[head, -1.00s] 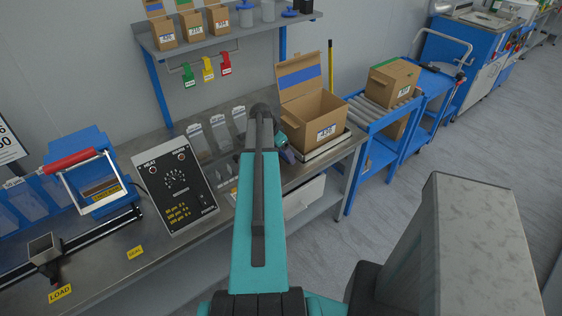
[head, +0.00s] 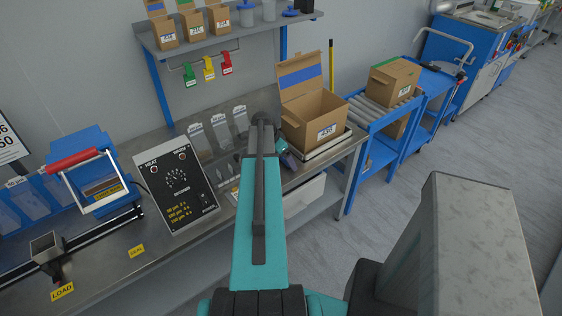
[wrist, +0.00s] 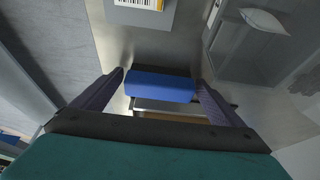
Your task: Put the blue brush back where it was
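A blue block-shaped thing, which looks like the blue brush (wrist: 160,86), shows in the wrist view between the two dark fingers of my gripper (wrist: 160,80). The fingers are apart, one at each side of it, with their tips close to its ends. I cannot tell whether they touch it. In the head view my gripper (head: 283,147) is mostly hidden behind my teal arm, over the bench beside the open cardboard box. The brush cannot be made out in the head view.
The open cardboard box (head: 312,118) stands at the bench's right end. A black control panel (head: 178,184) and a blue sealing machine (head: 92,178) stand to the left. A shelf (head: 230,32) hangs above. A roller cart (head: 370,115) is beyond the box.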

